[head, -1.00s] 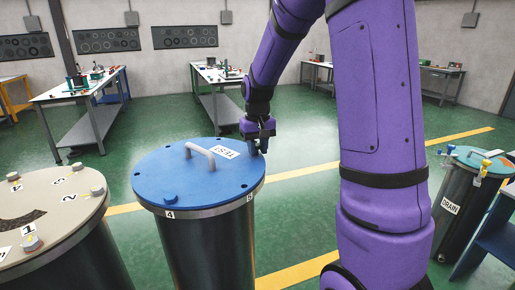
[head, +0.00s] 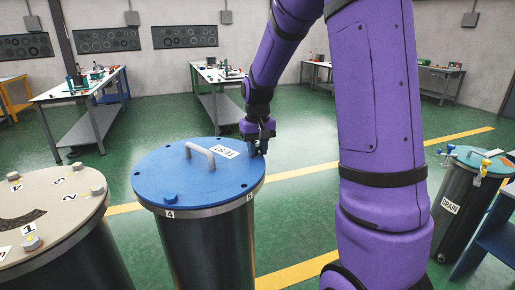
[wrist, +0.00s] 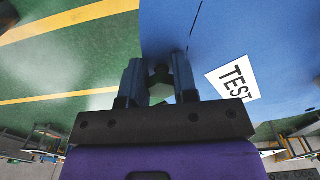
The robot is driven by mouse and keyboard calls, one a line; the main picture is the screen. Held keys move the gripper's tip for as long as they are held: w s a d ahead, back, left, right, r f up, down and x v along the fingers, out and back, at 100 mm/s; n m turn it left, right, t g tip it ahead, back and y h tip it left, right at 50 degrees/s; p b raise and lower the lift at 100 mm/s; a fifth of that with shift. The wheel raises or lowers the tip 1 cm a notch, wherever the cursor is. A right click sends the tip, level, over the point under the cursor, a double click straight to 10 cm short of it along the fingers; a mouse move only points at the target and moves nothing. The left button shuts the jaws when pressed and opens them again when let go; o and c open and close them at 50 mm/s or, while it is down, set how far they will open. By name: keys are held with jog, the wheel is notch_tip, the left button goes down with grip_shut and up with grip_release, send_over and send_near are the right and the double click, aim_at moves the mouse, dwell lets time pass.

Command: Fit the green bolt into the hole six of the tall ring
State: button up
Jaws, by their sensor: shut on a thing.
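The blue-lidded cylinder (head: 207,235) stands in the middle of the head view, with a grey handle (head: 201,155) and a TEST label on its lid. Its rim carries number tags, one reading 4; no tag reading six is legible. My gripper (head: 260,150) is over the lid's far right edge. In the wrist view my gripper (wrist: 159,65) is shut on the green bolt (wrist: 160,82), which looks dark green with a hex head. The fingers partly hide the bolt, and the hole beneath it is hidden. I cannot tell whether the bolt touches the lid.
A blue bolt (head: 171,197) sits on the lid's near edge. A beige-topped cylinder (head: 60,205) with several bolts and number tags stands at left. A DRAIN cylinder (head: 462,205) stands at right. Workbenches (head: 85,90) line the back; green floor between is clear.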

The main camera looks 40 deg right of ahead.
aim_at(258, 147)
jog(key=shift+r, duration=0.25)
dwell(0.6)
jog(key=shift+r, duration=3.45)
jog(key=shift+s, duration=0.1)
